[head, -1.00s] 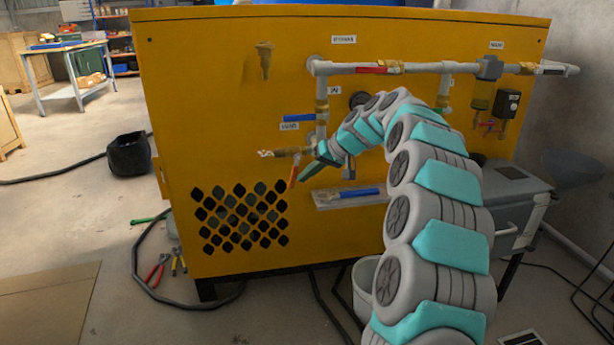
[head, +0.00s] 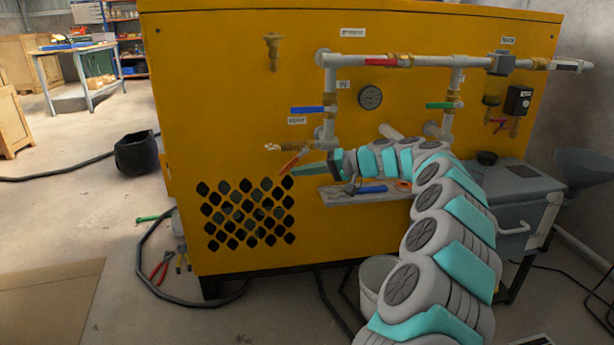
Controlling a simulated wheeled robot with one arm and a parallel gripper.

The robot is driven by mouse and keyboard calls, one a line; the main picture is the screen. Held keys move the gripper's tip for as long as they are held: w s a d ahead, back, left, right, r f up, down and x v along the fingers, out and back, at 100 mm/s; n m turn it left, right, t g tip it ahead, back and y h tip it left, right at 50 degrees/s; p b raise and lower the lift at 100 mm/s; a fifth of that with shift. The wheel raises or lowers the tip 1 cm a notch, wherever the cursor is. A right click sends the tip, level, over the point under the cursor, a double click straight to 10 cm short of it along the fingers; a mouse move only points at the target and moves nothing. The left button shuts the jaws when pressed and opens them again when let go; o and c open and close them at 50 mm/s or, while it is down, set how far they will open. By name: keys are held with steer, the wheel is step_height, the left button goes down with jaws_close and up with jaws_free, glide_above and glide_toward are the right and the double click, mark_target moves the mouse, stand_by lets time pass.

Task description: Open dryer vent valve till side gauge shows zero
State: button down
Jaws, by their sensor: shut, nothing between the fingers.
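The vent valve sits on the yellow panel under a label that seems to read VENT (head: 297,121). Its orange lever (head: 288,165) slants down to the left below a brass fitting (head: 296,148). My gripper (head: 295,170) is shut with nothing in it. Its teal fingers point left, right beside the lever; I cannot tell whether they touch it. The round gauge (head: 370,97) is in plain view on the panel, up and right of the valve. Its needle is too small to read.
A blue-handled valve (head: 308,110), a red-handled one (head: 381,61) and a green-handled one (head: 442,105) sit on the grey pipes. A shelf (head: 335,197) with a blue-handled tool (head: 370,189) lies just below my gripper. A grey cart (head: 515,190) stands at right.

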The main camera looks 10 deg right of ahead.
steer(key=shift+a+r+m+t+y+b, duration=0.15)
steer(key=shift+a+y+b, duration=0.1)
steer(key=shift+a+y, duration=0.15)
steer(key=shift+a+r+m+t+y+b, duration=0.1)
steer(key=shift+a+m+t+y+b, duration=0.15)
steer(key=shift+y, duration=0.25)
steer(key=shift+a+r, duration=0.1)
steer(key=shift+a, duration=0.1)
steer(key=s+d+f, duration=0.1)
steer(key=s+d, duration=0.1)
steer(key=d, duration=0.3)
steer(key=s+d+f+b, duration=0.1)
steer(key=s+d+f, duration=0.1)
steer(key=d, duration=0.4)
steer(key=c, duration=1.6)
jaws_free()
